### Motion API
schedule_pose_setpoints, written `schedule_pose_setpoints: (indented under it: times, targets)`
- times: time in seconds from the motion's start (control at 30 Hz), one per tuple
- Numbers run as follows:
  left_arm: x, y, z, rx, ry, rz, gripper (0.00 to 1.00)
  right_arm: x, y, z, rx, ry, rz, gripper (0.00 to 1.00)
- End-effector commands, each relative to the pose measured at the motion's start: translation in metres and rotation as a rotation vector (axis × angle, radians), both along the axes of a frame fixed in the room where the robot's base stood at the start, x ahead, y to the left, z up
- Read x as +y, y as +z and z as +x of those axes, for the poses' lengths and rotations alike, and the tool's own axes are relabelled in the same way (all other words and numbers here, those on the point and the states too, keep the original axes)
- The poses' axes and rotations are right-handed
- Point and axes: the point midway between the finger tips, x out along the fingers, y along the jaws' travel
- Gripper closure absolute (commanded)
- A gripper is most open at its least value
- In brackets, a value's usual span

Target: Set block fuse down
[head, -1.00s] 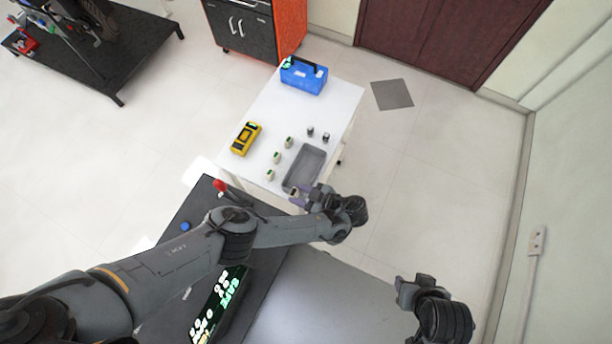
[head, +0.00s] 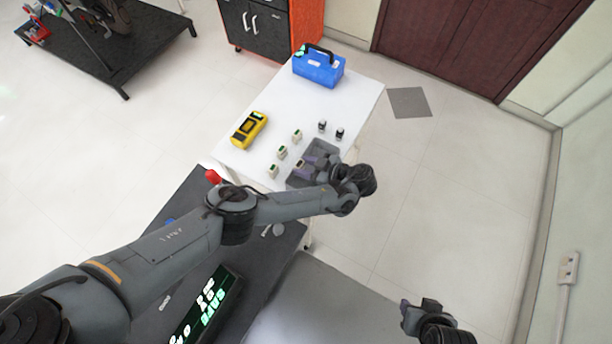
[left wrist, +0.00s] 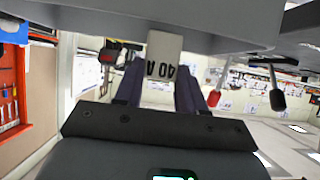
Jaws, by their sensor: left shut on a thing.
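My left gripper (head: 308,163) is over the grey tray (head: 326,147) on the white table and covers part of it. In the left wrist view, its purple fingers (left wrist: 160,85) are shut on a white block fuse (left wrist: 163,58) marked "40 A". Whether the fuse touches the tray floor cannot be told. Three similar light blocks with green tops (head: 297,136) stand in a row on the table left of the tray. My right gripper (head: 408,312) is at the lower right, away from the table; its jaw opening is unclear.
Two small dark cylinders (head: 340,134) stand behind the tray. A yellow meter (head: 249,130) lies at the table's left edge, and a blue toolbox (head: 319,66) stands at the far end. The white table (head: 290,104) is clear between them.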

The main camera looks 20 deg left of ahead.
Motion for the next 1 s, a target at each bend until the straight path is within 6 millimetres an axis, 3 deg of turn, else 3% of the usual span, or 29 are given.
schedule_pose_setpoints:
  times: [0.27, 0.57, 0.93, 0.97, 1.0]
  targets:
    - [0.002, -0.008, 0.005, 0.002, 0.000, 0.000, 0.90, 0.001, -0.009, 0.000, -0.001, -0.004, 0.007, 0.57]
    - [0.002, -0.043, 0.004, 0.002, 0.000, 0.000, 0.90, 0.002, -0.029, 0.001, -0.002, -0.006, 0.010, 0.57]
    - [0.002, -0.045, 0.004, 0.002, -0.001, 0.000, 0.90, 0.001, -0.029, 0.000, -0.001, -0.003, 0.006, 0.57]
    - [0.002, -0.044, 0.004, 0.002, -0.001, 0.000, 0.56, 0.001, -0.029, 0.000, -0.001, -0.003, 0.004, 0.57]
    - [0.002, -0.044, 0.004, 0.002, -0.001, 0.000, 0.50, 0.001, -0.029, 0.000, -0.002, -0.001, 0.003, 0.57]
